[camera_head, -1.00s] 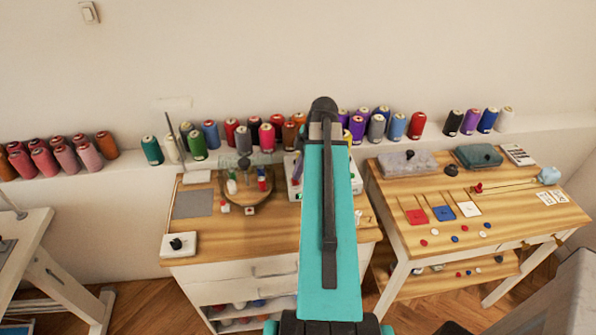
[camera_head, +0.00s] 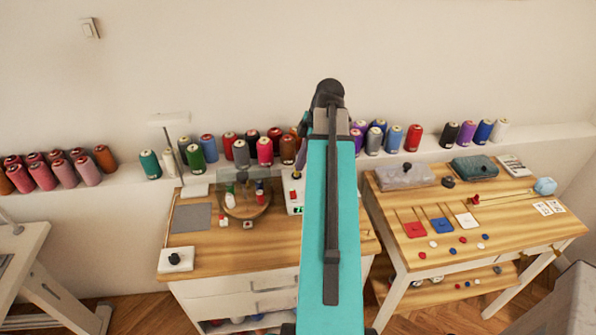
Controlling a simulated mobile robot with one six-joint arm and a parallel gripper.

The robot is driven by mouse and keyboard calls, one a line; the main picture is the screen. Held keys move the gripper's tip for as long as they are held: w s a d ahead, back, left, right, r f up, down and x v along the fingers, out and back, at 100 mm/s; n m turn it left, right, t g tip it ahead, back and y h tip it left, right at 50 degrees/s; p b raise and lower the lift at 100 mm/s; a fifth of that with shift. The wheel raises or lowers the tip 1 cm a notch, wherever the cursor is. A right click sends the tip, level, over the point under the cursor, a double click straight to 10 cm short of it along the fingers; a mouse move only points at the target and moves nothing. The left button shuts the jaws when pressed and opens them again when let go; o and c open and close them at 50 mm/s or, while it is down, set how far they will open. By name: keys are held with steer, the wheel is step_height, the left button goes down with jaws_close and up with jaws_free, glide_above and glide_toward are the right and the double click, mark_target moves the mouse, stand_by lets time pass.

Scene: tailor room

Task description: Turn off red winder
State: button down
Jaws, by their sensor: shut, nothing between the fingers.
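A red square plate with a thin upright rod (camera_head: 414,230) lies on the right wooden table, left of a matching blue plate (camera_head: 440,225) and a white one (camera_head: 466,220). Small red, blue and white discs lie in front of them. No label shows which thing is the red winder. A white box with red and green parts (camera_head: 294,200) stands on the left table, partly hidden by my arm. My teal arm link rises through the middle of the view, between the two tables. My gripper is not visible; the arm hides whatever is behind it.
The left table (camera_head: 205,248) holds a glass-covered round device (camera_head: 243,195), a grey mat (camera_head: 190,217) and a white box with a black knob (camera_head: 175,260). Thread spools line the wall ledge. A grey stone-like block (camera_head: 405,176) stands on the right table (camera_head: 470,253).

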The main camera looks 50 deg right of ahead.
steer(key=v, duration=0.2)
steer(key=b+v, duration=0.1)
steer(key=v, duration=0.1)
steer(key=shift+w+d+r, duration=0.2)
stand_by(0.3)
steer(key=shift+s+a+r+p, duration=0.15)
steer(key=shift+s+a+p, duration=0.25)
steer(key=shift+a+p, duration=0.35)
steer(key=shift+a, duration=0.15)
steer(key=p, duration=0.3)
glide_above(291, 193)
steer(key=s, duration=0.1)
steer(key=shift+d+f, duration=0.15)
steer(key=shift+f, duration=2.25)
steer(key=shift+d+f, duration=0.1)
steer(key=shift+f, duration=2.25)
steer(key=shift+w+d+f+p, duration=0.15)
steer(key=shift+f+p, duration=0.4)
steer(key=shift+f, duration=1.45)
